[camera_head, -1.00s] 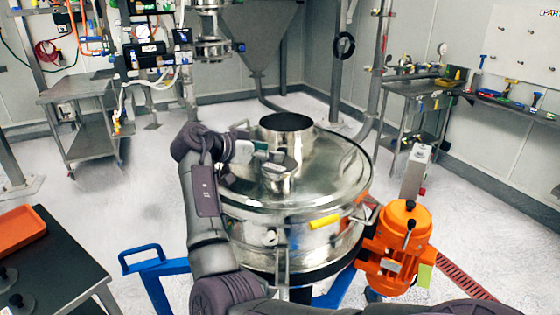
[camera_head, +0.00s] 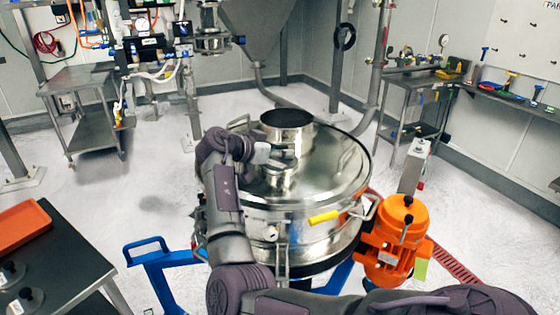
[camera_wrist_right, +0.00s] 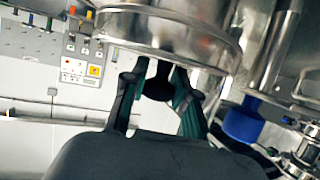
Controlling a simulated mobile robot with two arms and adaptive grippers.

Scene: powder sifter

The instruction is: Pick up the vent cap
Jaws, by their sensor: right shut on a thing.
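The vent cap (camera_wrist_right: 172,30) is a round, shiny steel piece with a black knob (camera_wrist_right: 160,82), seen close up in the right wrist view. My right gripper (camera_wrist_right: 160,90) is shut on the knob, with a finger on each side. My left gripper is not in view.
An orange motor (camera_head: 396,240) stands right of the sifter, and a blue frame (camera_head: 160,258) lies low left. A dark table (camera_head: 65,262) with an orange tray (camera_head: 22,226) and black-knobbed lids is at left.

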